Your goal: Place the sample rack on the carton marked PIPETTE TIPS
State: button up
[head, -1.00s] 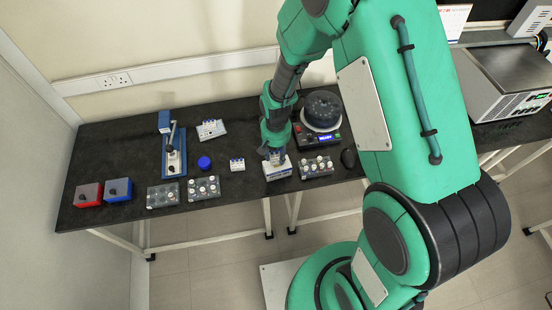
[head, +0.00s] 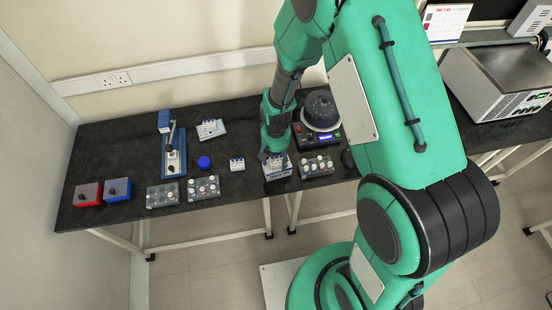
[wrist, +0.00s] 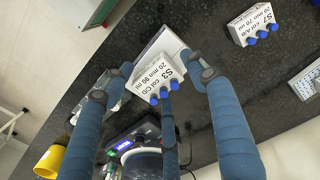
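A white sample rack with blue caps, labelled S3 (wrist: 155,78), sits on a white carton (wrist: 165,45) in the wrist view. In the head view the carton (head: 278,172) is near the bench's front edge, with the rack on top below my gripper (head: 272,152). The carton's marking is too small to read. My gripper's blue fingers (wrist: 165,80) spread around the rack in the wrist view, with gaps at the sides. One finger is close to the blue caps, and I cannot tell whether it touches them. A second rack, labelled S7 (wrist: 252,25), stands apart on the bench; it also shows in the head view (head: 237,164).
A device with a blue display (head: 318,138) stands just right of my gripper. A tray of white-capped bottles (head: 316,167) is close beside the carton. Further left are a blue cylinder (head: 204,162), more bottle trays (head: 203,188) and a blue-based stand (head: 173,162).

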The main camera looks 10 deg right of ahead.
jog(key=shift+r, duration=0.1)
notch_tip(320, 180, up, 12)
jog(key=shift+p, duration=0.4)
dwell(0.5)
jog(key=shift+r, duration=0.2)
dwell(0.4)
notch_tip(320, 180, up, 12)
jog(key=t, duration=0.1)
send_over(276, 160)
jog(key=s+d, duration=0.2)
jog(key=s+d+r+t, duration=0.25)
jog(key=s+r, duration=0.25)
jog(key=r, duration=0.6)
jog(key=s+d+r+t, duration=0.2)
jog(key=s+d+r, duration=0.2)
jog(key=s+r, duration=0.8)
jog(key=s, duration=0.4)
jog(key=shift+d+r, duration=0.2)
jog(key=shift+r, duration=0.05)
